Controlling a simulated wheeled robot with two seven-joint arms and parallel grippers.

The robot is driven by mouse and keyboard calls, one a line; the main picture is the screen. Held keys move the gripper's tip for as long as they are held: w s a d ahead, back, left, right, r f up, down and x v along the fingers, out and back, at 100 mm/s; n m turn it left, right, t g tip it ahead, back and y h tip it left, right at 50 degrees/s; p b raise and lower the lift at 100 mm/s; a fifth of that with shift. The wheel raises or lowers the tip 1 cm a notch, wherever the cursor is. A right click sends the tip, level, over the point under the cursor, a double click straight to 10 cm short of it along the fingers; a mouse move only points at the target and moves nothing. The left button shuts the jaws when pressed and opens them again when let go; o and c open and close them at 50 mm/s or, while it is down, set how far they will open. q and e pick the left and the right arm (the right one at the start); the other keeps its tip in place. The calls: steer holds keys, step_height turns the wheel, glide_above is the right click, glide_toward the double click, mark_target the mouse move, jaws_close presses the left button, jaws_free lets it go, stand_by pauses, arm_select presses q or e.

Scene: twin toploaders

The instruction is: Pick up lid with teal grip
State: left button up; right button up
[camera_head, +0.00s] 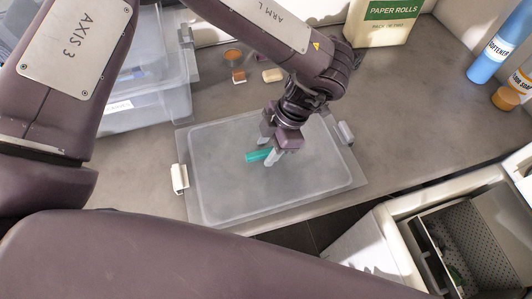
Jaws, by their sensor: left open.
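A clear, frosted lid (222,191) lies flat on the grey counter, with white clips at its left and right ends. Its teal grip (254,156) is near the middle of the lid, partly hidden by my left gripper. My left gripper (267,150) reaches down over the lid, open, with its fingertips close to the teal grip. One finger is beside the grip's right end. I cannot tell whether the fingers touch it. My right gripper is out of view.
A clear bin (150,110) stands at the left. An open washer (470,240) is at the lower right.

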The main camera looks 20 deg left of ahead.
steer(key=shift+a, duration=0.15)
arm_select(q)
steer(key=shift+c, duration=0.5)
jaws_close()
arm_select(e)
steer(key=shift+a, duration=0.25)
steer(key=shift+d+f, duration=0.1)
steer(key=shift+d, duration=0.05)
